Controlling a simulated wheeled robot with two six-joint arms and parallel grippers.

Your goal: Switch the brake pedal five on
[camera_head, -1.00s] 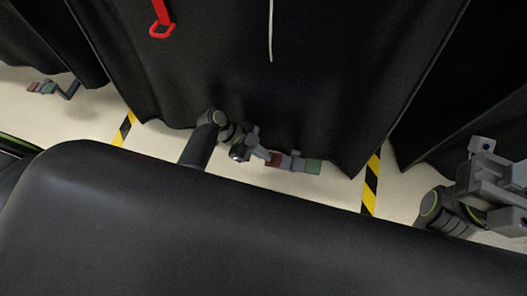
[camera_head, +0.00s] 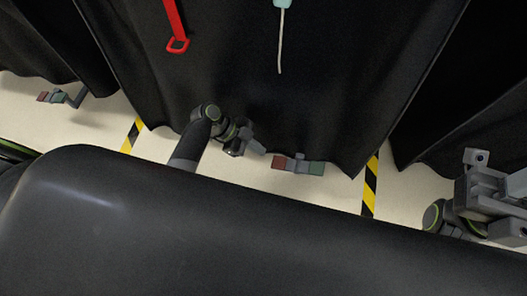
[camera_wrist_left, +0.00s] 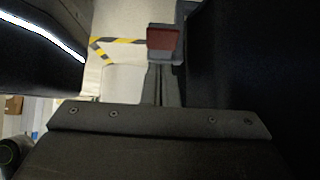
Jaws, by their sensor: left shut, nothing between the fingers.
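The brake pedal (camera_head: 298,165) sits low at the hem of the middle black cover, with a red pad (camera_head: 279,162) on its left and a green pad (camera_head: 316,168) on its right. My left gripper (camera_head: 261,150) is shut and empty, just left of the red pad, with a small gap in the head view. In the left wrist view the red pad (camera_wrist_left: 163,38) shows just beyond the shut fingertips (camera_wrist_left: 160,68); the green pad is not visible there. My right gripper (camera_head: 492,190) is at the right edge, partly cut off; its jaws are unclear.
Black covers (camera_head: 260,80) hang over the carts. Another red-and-green pedal (camera_head: 62,97) is at the far left. Yellow-black tape (camera_head: 369,185) marks the pale floor.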

